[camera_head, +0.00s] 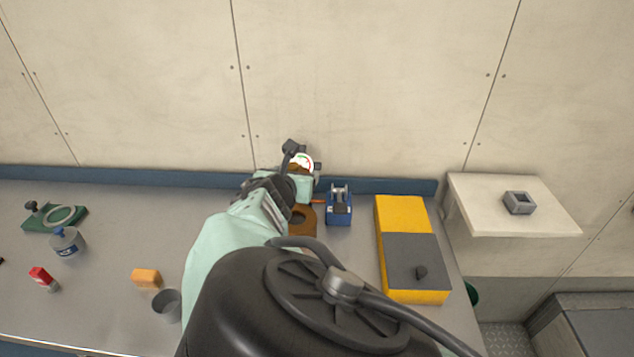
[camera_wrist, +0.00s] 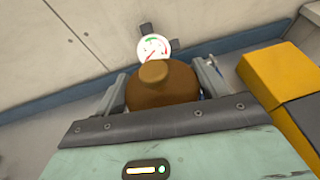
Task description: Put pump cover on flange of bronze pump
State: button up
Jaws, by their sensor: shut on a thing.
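The pump cover (camera_wrist: 165,88), a brown round piece with a knob on top, sits between the two fingers of my gripper (camera_wrist: 166,78) in the wrist view. My gripper is shut on it. In the head view my gripper (camera_head: 298,184) is near the back of the bench, and the arm hides much of this spot. The bronze pump (camera_head: 302,222) shows as a brown body with a dark round opening, just in front of my gripper. Whether the cover touches the pump cannot be told.
A white gauge (camera_head: 303,161) stands just behind my gripper. A blue device (camera_head: 339,207) and a yellow-grey box (camera_head: 402,215) are to the right. The wall is close behind.

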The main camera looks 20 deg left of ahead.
notch_tip(320, 180, down, 9)
jog(key=p, duration=0.2)
jog(key=shift+f+p, duration=0.15)
jog(key=shift+p, duration=0.2)
jog(key=o, duration=1.1)
jog(key=shift+s, duration=0.15)
